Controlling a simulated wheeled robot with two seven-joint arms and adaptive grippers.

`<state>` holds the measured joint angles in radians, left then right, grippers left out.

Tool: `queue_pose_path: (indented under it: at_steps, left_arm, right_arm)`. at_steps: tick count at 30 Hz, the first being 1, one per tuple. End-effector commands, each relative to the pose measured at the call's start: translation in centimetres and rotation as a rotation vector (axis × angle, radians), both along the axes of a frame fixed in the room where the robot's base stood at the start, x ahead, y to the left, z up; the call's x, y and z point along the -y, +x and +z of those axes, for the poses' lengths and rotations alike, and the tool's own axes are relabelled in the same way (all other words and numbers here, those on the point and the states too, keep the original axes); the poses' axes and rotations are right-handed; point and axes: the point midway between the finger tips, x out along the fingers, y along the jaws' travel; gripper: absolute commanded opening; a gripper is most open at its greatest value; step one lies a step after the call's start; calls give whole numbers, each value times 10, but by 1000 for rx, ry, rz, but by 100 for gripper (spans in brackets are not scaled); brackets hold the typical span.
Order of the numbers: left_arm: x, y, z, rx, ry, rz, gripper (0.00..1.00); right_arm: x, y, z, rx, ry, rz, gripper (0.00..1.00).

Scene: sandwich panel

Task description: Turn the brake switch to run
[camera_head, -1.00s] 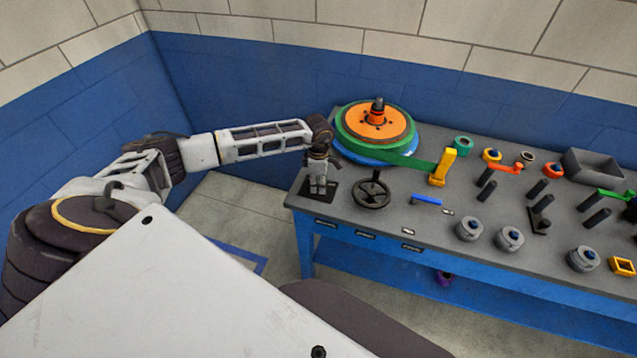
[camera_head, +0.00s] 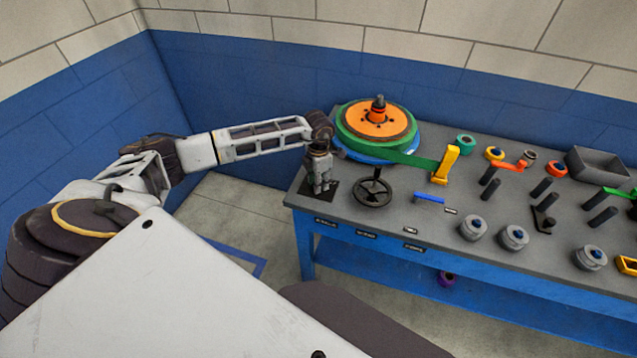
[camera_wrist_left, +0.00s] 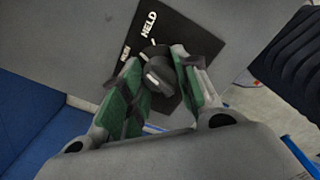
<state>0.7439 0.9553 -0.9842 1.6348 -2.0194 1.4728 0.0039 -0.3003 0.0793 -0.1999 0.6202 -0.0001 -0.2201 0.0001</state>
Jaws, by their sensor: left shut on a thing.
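The brake switch is a dark grey knob (camera_wrist_left: 158,74) on a black plate (camera_wrist_left: 190,38) with white lettering, seen in the left wrist view. One label reads HELD; a smaller one beside it, toward the left, looks like RUN. I cannot tell which label the knob points at. My left gripper (camera_wrist_left: 160,68) has its green-padded fingers on both sides of the knob, shut on it. In the head view the left gripper (camera_head: 321,187) points down over the black plate (camera_head: 331,188) at the table's left end, and it hides the knob. My right gripper is not in view.
A black handwheel (camera_head: 373,193) stands just right of the left gripper. Behind it is a drum with an orange disc (camera_head: 376,120) and a green band. A yellow lever (camera_head: 446,165), a blue bar (camera_head: 429,198) and several pegs stand farther right on the grey table (camera_head: 400,215).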

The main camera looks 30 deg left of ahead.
Motion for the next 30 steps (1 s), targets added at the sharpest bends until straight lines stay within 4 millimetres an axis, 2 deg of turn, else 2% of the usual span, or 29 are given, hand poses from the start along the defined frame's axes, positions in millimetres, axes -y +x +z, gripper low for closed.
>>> queue_pose_path:
  at_steps: [13, 30]
  left_arm:
    - [0, 1, 0, 3, 1, 261, 7]
    - [0, 1, 1, 3, 1, 318, 7]
  right_arm:
    - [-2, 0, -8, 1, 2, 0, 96]
    - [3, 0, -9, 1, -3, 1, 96]
